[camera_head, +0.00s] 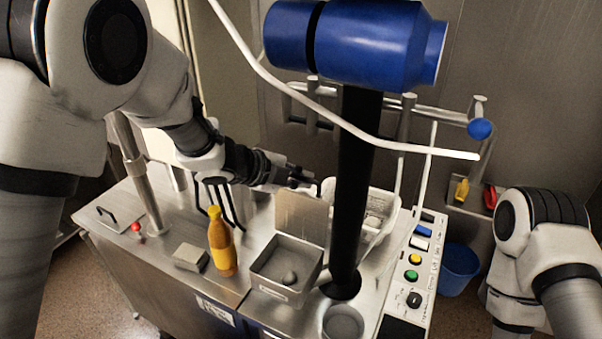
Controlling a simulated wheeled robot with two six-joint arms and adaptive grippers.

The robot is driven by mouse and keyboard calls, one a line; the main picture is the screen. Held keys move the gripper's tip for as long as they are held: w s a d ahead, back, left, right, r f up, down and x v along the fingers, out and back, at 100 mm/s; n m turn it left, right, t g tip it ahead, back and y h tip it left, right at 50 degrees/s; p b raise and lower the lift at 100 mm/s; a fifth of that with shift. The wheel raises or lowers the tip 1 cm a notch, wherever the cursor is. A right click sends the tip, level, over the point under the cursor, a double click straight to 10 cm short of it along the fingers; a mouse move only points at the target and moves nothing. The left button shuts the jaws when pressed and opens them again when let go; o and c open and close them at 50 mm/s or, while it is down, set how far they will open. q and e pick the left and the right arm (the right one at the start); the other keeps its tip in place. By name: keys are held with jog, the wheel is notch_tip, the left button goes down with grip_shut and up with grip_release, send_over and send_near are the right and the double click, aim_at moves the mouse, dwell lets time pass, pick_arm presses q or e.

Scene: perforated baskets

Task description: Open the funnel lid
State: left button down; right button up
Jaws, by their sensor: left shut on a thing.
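The funnel (262,288) is a square grey metal box on the steel worktop, with a small grey lump (289,278) inside. Its lid (301,216) stands raised along the back edge, leaving the top open. My left gripper (304,180) is at the upper edge of the lid, shut on it; the exact contact is small and partly hidden. My right arm shows at the right edge, but its gripper is out of view.
An orange-yellow bottle (221,246) and a grey block (189,257) stand left of the funnel. A white perforated basket (388,224) is behind it. A dark column under a blue motor (365,42) rises close by. A button panel (412,275) lies right.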

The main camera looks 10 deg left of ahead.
pick_arm(q)
jog(key=shift+s+f, duration=0.1)
jog(key=shift+f, duration=0.05)
jog(key=c, duration=1.2)
grip_release()
jog(key=shift+c, duration=0.2)
